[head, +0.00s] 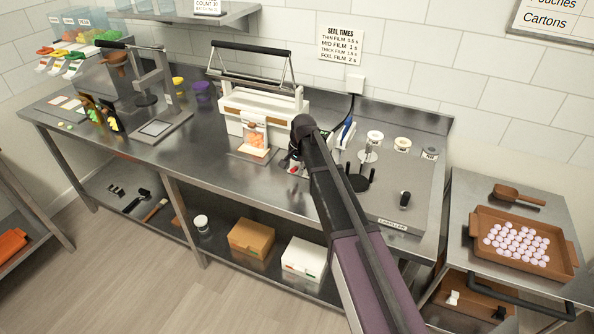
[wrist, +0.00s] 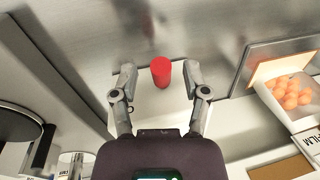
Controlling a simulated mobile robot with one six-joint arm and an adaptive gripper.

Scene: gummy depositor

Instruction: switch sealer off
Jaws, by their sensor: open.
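The sealer (head: 262,108) is a white machine with a raised black-handled bar on the steel bench in the head view. A clear pouch of orange pieces (head: 256,137) stands at its front, also visible in the wrist view (wrist: 290,92). My gripper (wrist: 158,76) is open, pointing down just right of the sealer. My arm covers much of this spot in the head view.
Right of my arm stand a black stand (head: 358,180), several labelled jars (head: 402,145) and a small black-topped item (head: 404,200). A brown tray of pale discs (head: 522,243) is on the right-hand table. A seal times sign (head: 341,45) hangs behind.

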